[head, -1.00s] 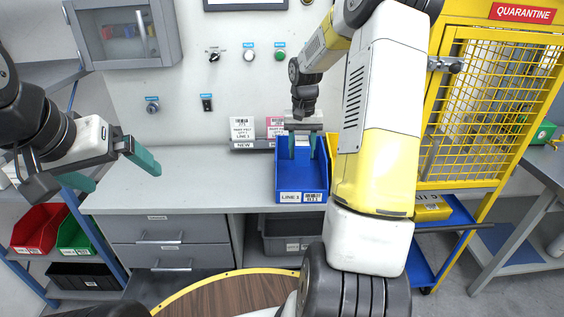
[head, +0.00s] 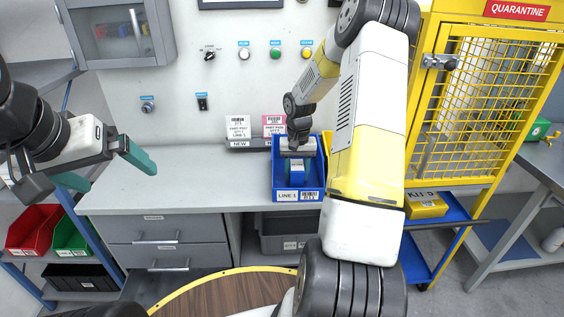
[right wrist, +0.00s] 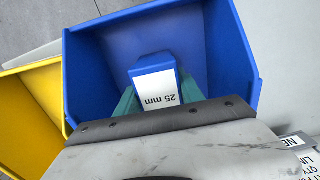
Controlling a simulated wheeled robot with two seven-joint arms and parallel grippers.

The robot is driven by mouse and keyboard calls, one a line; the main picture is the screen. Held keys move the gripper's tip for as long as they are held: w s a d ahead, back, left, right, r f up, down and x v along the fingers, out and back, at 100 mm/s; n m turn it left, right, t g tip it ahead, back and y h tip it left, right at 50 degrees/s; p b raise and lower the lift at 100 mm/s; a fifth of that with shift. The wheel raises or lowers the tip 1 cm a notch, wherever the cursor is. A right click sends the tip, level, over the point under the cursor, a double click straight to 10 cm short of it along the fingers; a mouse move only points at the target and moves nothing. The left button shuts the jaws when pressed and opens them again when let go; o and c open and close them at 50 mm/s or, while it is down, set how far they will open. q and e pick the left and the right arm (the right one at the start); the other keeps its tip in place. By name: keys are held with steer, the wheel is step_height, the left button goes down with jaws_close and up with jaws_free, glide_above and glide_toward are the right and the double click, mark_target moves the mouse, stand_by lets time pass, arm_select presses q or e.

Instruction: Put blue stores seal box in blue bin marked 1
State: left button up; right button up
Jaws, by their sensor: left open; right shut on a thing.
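The blue bin (head: 298,196) stands on the grey worktop with a "LINE 1" label on its front. My right gripper (head: 297,172) reaches down into the bin. It is shut on a small blue box (right wrist: 155,67) with a white "25 mm" label, seen between the teal fingers in the right wrist view. The box is within the bin's walls; whether it touches the floor I cannot tell. My left gripper (head: 108,167) is open and empty, left of the bin, over the worktop's left end.
A yellow bin (right wrist: 35,108) sits beside the blue bin, mostly hidden by my right arm in the head view. A yellow quarantine cage (head: 480,100) is at right.

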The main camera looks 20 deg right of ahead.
mark_target(297, 165)
steer(key=o, duration=1.4)
steer(key=shift+f, duration=0.1)
step_height(297, 165, up, 11)
steer(key=shift+a+r, duration=0.1)
steer(key=shift+r, duration=0.65)
steer(key=s+a+r+n+t, duration=0.1)
steer(key=s+a+r, duration=0.3)
steer(key=s, duration=0.4)
steer(key=s+a+r+n+t+y, duration=0.1)
steer(key=s+a+r+t, duration=0.2)
steer(key=s+a+r, duration=0.2)
steer(key=s+a+r+n+t+y, duration=0.1)
steer(key=s+a+r, duration=0.3)
steer(key=s, duration=0.7)
steer(key=shift+s+a+r+n+t, duration=0.2)
steer(key=shift+r+n+t, duration=0.1)
steer(key=shift+r, duration=0.35)
steer(key=shift+s+a+r+n+t, duration=0.1)
steer(key=shift+s+r+n+t, duration=0.15)
steer(key=shift+r, duration=0.35)
